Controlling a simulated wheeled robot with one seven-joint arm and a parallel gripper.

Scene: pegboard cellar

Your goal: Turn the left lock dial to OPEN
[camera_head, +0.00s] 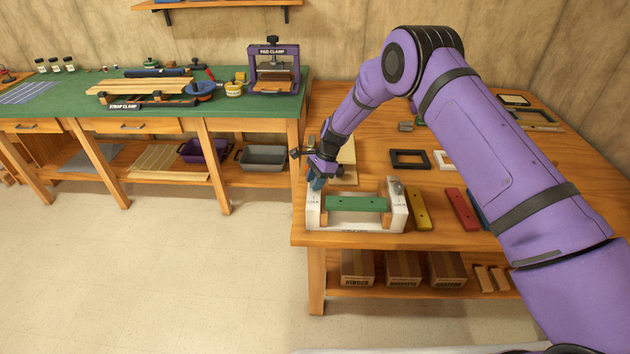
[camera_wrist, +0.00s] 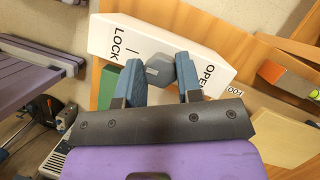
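A white lock fixture (camera_head: 314,215) with a green bar (camera_head: 357,203) across it stands at the front left corner of the wooden bench. My gripper (camera_head: 316,184) points down at its left end block. In the wrist view, this white block (camera_wrist: 130,35) bears the words LOCK and OPEN. The grey left lock dial (camera_wrist: 160,71) shows between the two blue fingertips of my gripper (camera_wrist: 161,75). The fingers are apart, on either side of the dial; I cannot tell whether both press on it. The fingers partly hide the dial, so its exact setting is unclear.
A yellow bar (camera_head: 418,209) and a red bar (camera_head: 462,209) lie right of the fixture. A black frame (camera_head: 410,159) lies behind. Cardboard boxes (camera_head: 403,268) sit on the shelf below. A green-topped bench (camera_head: 45,99) stands at left, with open floor before it.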

